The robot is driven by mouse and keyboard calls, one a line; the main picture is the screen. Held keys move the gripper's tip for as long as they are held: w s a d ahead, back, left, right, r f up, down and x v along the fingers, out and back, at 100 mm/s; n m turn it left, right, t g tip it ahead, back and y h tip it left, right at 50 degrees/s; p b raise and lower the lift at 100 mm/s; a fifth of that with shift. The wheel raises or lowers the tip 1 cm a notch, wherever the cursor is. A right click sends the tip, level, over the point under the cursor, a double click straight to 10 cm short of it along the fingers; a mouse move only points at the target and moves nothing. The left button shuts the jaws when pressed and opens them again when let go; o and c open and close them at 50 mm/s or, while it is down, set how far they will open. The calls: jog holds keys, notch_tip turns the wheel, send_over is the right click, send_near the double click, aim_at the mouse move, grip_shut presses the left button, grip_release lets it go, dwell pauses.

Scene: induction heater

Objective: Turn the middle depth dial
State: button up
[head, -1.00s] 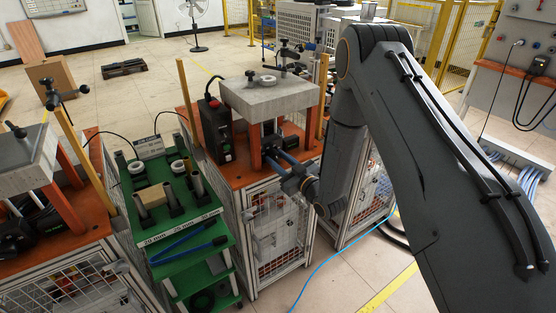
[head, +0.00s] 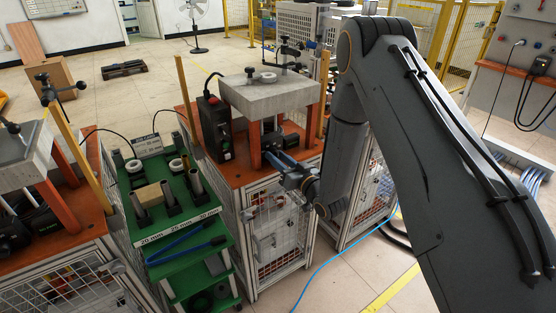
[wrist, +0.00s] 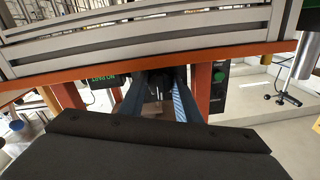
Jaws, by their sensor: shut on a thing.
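The middle heater station has a pale grey block (head: 262,97) on orange legs. My gripper (head: 272,152) reaches in between these legs from the front right, low under the block. In the wrist view the two blue fingers of my gripper (wrist: 160,84) point into the gap between the orange legs. They are shut on a dark part there, where the middle depth dial (wrist: 159,78) appears to sit. The dial is mostly hidden by the fingers and shadow, and its marks cannot be read.
A black control box (head: 214,130) with a red button stands left of the block. A green cart (head: 185,215) with tubes and rings is at the left, beside another heater station (head: 30,160). A mesh cabinet (head: 275,235) is below my gripper.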

jog(key=shift+m, duration=0.4)
jog(key=o, duration=1.1)
jog(key=shift+c, duration=0.2)
jog(key=b+v, duration=0.2)
jog(key=v, duration=0.5)
jog(key=shift+s+d, duration=0.25)
jog(key=shift+s, duration=0.05)
